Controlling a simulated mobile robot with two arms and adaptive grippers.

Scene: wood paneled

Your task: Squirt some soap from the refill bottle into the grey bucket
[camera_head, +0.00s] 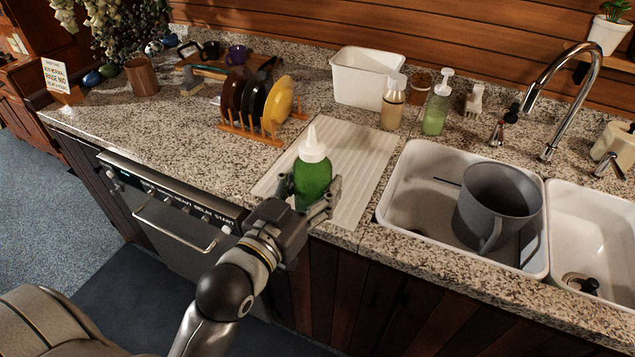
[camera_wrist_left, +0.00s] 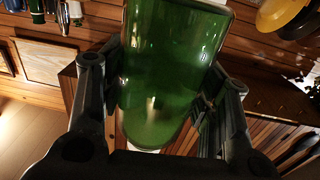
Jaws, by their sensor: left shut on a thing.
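The refill bottle (camera_head: 312,172) is green with a white pointed nozzle and stands upright at the front of the white ribbed mat. My left gripper (camera_head: 308,198) is shut on its body from the front. In the left wrist view the green bottle (camera_wrist_left: 168,75) fills the middle, between the two fingers (camera_wrist_left: 160,105). Whether its base touches the mat is hidden by the gripper. The grey bucket (camera_head: 497,196) sits in the left sink basin, to the right of the bottle, its open top facing up. My right gripper is not in view.
The white ribbed mat (camera_head: 362,160) lies left of the white double sink (camera_head: 409,222). A plate rack (camera_head: 250,131) stands behind left. A white tub (camera_head: 365,82), an amber bottle (camera_head: 393,108) and a green soap dispenser (camera_head: 437,110) stand behind. The chrome faucet (camera_head: 592,66) arches behind the bucket.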

